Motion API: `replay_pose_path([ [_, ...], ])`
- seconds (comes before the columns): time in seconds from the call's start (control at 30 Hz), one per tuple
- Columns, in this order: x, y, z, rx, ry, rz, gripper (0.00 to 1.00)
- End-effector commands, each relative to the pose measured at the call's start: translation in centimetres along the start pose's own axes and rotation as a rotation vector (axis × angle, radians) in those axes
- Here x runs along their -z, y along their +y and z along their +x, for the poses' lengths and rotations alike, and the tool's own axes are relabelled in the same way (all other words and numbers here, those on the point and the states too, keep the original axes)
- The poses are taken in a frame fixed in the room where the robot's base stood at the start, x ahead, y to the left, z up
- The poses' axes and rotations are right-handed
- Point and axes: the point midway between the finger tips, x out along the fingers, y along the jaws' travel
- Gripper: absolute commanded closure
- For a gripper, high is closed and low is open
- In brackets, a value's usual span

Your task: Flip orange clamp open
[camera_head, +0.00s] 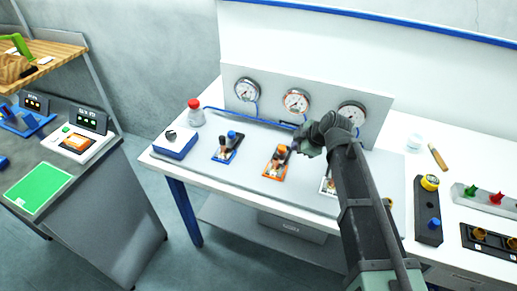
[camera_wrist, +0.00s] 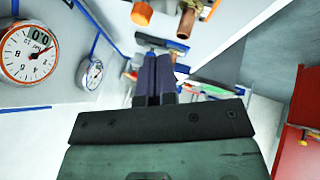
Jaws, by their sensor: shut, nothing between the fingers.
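The orange clamp (camera_head: 276,162) is on the grey plate on the bench, in the middle of a row of clamps, with an orange base and an orange-tipped part sticking up. In the wrist view, an orange tip (camera_wrist: 141,13) and a copper-coloured part (camera_wrist: 187,22) show at the top edge, beyond my fingers; the rest of the clamp is cut off. My gripper (camera_head: 296,147) is just right of the clamp's upper part in the head view. In the wrist view my gripper's fingers (camera_wrist: 154,68) are together with nothing between them. Whether they touch the clamp I cannot tell.
A blue clamp (camera_head: 228,147) stands to the left and a white clamp (camera_head: 327,186) to the right, partly behind my arm. A panel with gauges (camera_head: 296,101) rises behind.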

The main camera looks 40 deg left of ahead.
Motion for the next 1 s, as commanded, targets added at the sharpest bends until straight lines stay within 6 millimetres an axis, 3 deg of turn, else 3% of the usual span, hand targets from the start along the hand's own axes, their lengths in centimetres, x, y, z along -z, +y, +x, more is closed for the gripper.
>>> replay_pose_path([
  [0.13, -0.1, 0.1, -0.1, -0.008, -0.002, -0.078, 1.0],
  [0.53, -0.2, 0.0, 0.6, -0.007, -0.002, -0.081, 1.0],
  [0.67, -0.3, -0.1, 2.4, -0.006, -0.002, -0.081, 1.0],
  [1.0, -0.5, -0.1, 9.1, -0.006, -0.002, -0.081, 1.0],
])
